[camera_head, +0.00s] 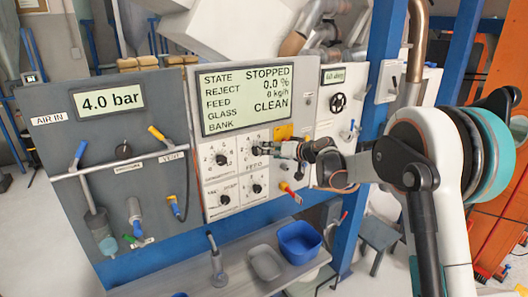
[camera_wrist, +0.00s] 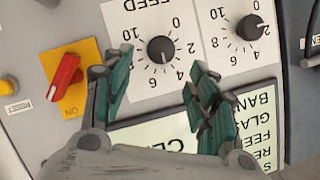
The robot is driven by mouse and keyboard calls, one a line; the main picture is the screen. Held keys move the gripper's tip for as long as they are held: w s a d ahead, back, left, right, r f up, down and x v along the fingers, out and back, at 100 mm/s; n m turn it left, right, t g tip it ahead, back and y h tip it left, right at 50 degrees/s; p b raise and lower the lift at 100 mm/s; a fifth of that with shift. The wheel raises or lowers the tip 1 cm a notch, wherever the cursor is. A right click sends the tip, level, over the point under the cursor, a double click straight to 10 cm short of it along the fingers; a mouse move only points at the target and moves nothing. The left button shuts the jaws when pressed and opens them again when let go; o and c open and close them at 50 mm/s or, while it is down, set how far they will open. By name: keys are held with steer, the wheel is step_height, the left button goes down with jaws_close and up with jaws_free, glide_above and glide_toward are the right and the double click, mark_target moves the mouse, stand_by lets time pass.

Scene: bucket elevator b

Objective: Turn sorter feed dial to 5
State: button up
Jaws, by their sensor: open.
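The feed dial (camera_wrist: 161,49) is a round black knob on a white plate with printed numbers and the label FEED, turned upside down in the wrist view. Its exact pointer setting is too small to read surely. My gripper (camera_wrist: 159,70) has its two green fingers apart, one on each side of the knob and a little towards the screen; I cannot tell whether they touch it. In the head view my gripper (camera_head: 276,150) is at the upper right dial of the sorter panel (camera_head: 210,183) and partly hides it. The screen (camera_head: 243,100) reads STOPPED, feed 0 kg/h.
Another black dial (camera_wrist: 250,27) sits beside the feed dial. A red switch (camera_wrist: 64,76) on a yellow plate is on the other side, close to a finger. A red-handled lever (camera_head: 290,191) sticks out lower down. A blue bin (camera_head: 299,243) stands on the shelf below.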

steer(key=shift+v, duration=2.35)
steer(key=shift+f, duration=0.1)
steer(key=s+d+f+m+g+h+b, duration=0.15)
steer(key=s+d+b, duration=0.25)
steer(key=s, duration=0.8)
steer(key=s+d+h+b, duration=0.3)
steer(key=s+d+b, duration=0.1)
steer(key=s, duration=0.8)
steer(key=s+d+f+h+b, duration=0.1)
steer(key=s+d+f+b, duration=0.1)
steer(key=s+f, duration=0.3)
steer(key=s+d+f+m+g+h+b, duration=0.1)
steer(key=s+d+f, duration=0.3)
steer(key=s, duration=0.8)
steer(key=s+d+f+h+b, duration=0.3)
steer(key=s+d+f+b, duration=0.1)
steer(key=s, duration=0.4)
steer(key=shift+d+f+m, duration=0.35)
steer(key=shift+f, duration=0.5)
